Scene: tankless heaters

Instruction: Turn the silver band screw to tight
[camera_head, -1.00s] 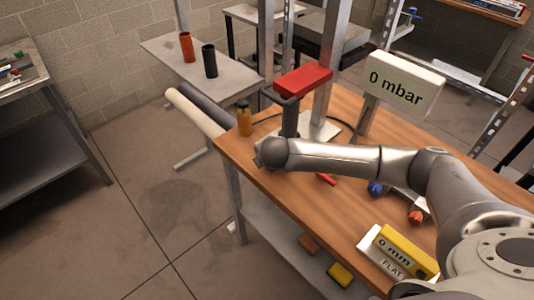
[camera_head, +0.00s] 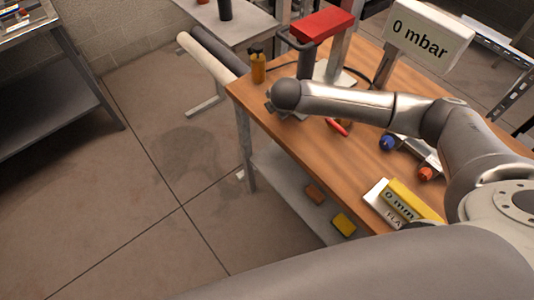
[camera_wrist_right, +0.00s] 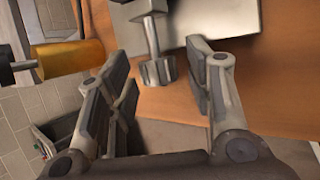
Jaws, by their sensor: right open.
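In the right wrist view a silver-grey stem with a ridged round end (camera_wrist_right: 158,71) stands in front of the wooden bench top; it looks like the band screw, but I cannot be sure. My right gripper (camera_wrist_right: 165,95) is open, its two fingers to the left and right of that end, with nothing held. In the head view my right arm reaches across the bench to its near left corner, and its gripper is mostly hidden behind the wrist. Whether the screw is tight cannot be seen. My left gripper is not in view.
A red-topped stand (camera_head: 321,26), a "0 mbar" sign (camera_head: 420,30) and a yellow "0 mm" block (camera_head: 410,202) are on the wooden bench (camera_head: 300,165). Open floor lies left.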

